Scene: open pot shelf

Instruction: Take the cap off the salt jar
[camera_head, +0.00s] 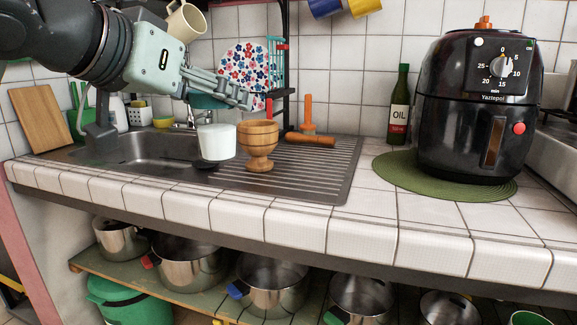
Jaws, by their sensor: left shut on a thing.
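My left gripper (247,101) comes in from the upper left, above the sink edge. It is shut on a teal piece that looks like the cap (207,102), partly hidden by the fingers. A white cup-shaped container (216,142), apparently the salt jar, is upright below the gripper, apart from the teal piece. Its label and exact footing cannot be made out. A wooden mortar (258,147) stands just right of it. My right gripper is not in view.
The sink (135,150) lies at left, with a ribbed drainboard (320,165) to its right. An oil bottle (399,105) and a black air fryer (475,110) stand right. Pots fill the shelf below.

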